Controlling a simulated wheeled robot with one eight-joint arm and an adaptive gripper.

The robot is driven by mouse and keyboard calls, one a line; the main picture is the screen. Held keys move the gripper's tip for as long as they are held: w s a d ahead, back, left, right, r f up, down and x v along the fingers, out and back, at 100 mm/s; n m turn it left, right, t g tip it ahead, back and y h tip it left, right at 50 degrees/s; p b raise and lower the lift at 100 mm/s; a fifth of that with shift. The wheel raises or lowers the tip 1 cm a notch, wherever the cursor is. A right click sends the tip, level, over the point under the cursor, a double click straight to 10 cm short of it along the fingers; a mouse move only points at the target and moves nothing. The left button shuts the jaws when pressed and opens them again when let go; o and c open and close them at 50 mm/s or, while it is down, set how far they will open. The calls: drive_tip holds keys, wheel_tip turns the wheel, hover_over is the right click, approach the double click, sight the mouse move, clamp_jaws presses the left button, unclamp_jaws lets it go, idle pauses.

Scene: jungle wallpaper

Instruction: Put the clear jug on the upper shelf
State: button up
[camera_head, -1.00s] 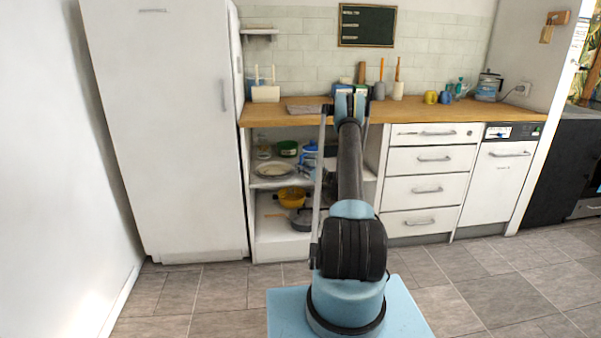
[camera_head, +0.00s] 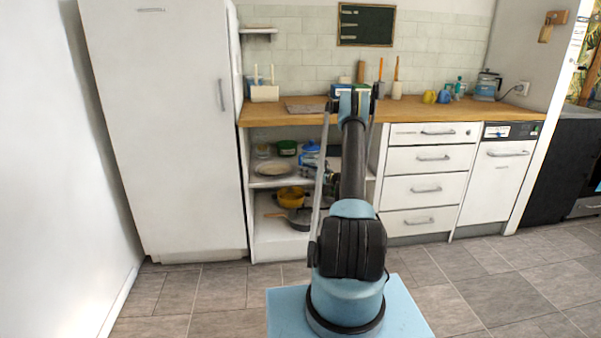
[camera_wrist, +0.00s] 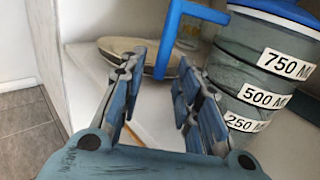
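The clear jug (camera_wrist: 262,65) has a blue lid and handle and labels reading 750, 500 and 250. It stands upright at the right of the wrist view. In the head view the jug (camera_head: 309,157) is on the upper shelf board (camera_head: 265,183) of the open cabinet, partly hidden by my arm. My gripper (camera_wrist: 160,62) is open, its fingers apart and pointing into the cabinet. The blue handle (camera_wrist: 169,38) hangs down in line with the gap between the fingertips. I cannot tell whether the fingers touch it.
A plate (camera_head: 274,168) lies left of the jug, with a green container (camera_head: 287,148) behind. A yellow pot (camera_head: 291,196) and a pan (camera_head: 300,217) sit on the lower shelf. The cabinet's side wall (camera_wrist: 48,40) and the wooden counter (camera_head: 290,117) bound the space. A small wall shelf (camera_head: 258,31) hangs above.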

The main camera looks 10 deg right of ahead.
drive_tip(key=v, duration=0.8)
drive_tip(key=s+a+r+n+g+h, duration=0.1)
drive_tip(key=s+a+r+n+g, duration=0.1)
drive_tip(key=s+a+r+n, duration=0.35)
drive_tip(key=s+a+r+n+g+h, duration=0.1)
drive_tip(key=s+a+r+n+g, duration=0.15)
drive_tip(key=r, duration=0.65)
drive_tip(key=s+a+r+n+g+h, duration=0.1)
drive_tip(key=s+a+r+n, duration=0.25)
drive_tip(key=s, duration=0.35)
drive_tip(key=s+a+r+n+g+h, duration=0.2)
drive_tip(key=s+r, duration=0.2)
drive_tip(key=s, duration=0.4)
drive_tip(key=s+n+g+h, duration=0.2)
drive_tip(key=s+n+h, duration=0.35)
drive_tip(key=s, duration=1.55)
drive_tip(key=s+d+f+n+h, duration=0.1)
drive_tip(key=s+d+f+n, duration=0.1)
drive_tip(key=s, duration=0.7)
drive_tip(key=s+d+f+n+g+h, duration=0.1)
drive_tip(key=s+d+f+n, duration=0.2)
drive_tip(key=s, duration=0.6)
wheel_tip(320, 180, down, 2)
drive_tip(key=n, duration=0.3)
drive_tip(key=shift+f, duration=0.2)
